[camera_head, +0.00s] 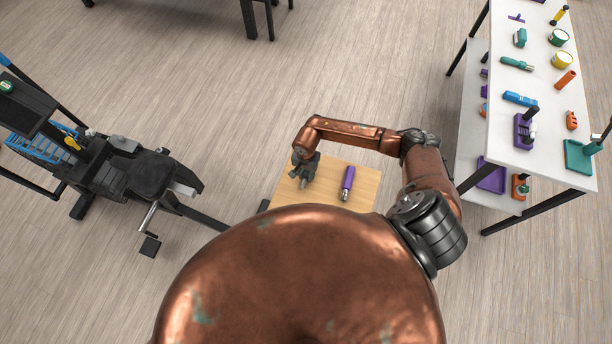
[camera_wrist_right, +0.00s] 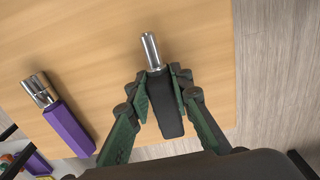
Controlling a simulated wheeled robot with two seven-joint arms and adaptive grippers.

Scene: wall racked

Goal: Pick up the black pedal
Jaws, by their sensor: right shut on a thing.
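The black pedal (camera_wrist_right: 164,108) is in the right wrist view, a dark block with a shiny metal spindle pointing away from my wrist. My right gripper (camera_wrist_right: 163,82) is shut on it, one finger on each side. The wooden table top (camera_wrist_right: 100,40) lies beneath it; I cannot tell whether the pedal touches the wood. In the head view my right gripper (camera_head: 304,174) is over the left part of the small wooden table (camera_head: 325,182), and the pedal is mostly hidden there. My left gripper is not in view.
A purple-handled tool (camera_head: 347,183) lies on the table to the right of my gripper; it also shows in the wrist view (camera_wrist_right: 68,130). An exercise bike (camera_head: 140,175) stands at the left. A white shelf (camera_head: 545,85) with several tools stands at the right.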

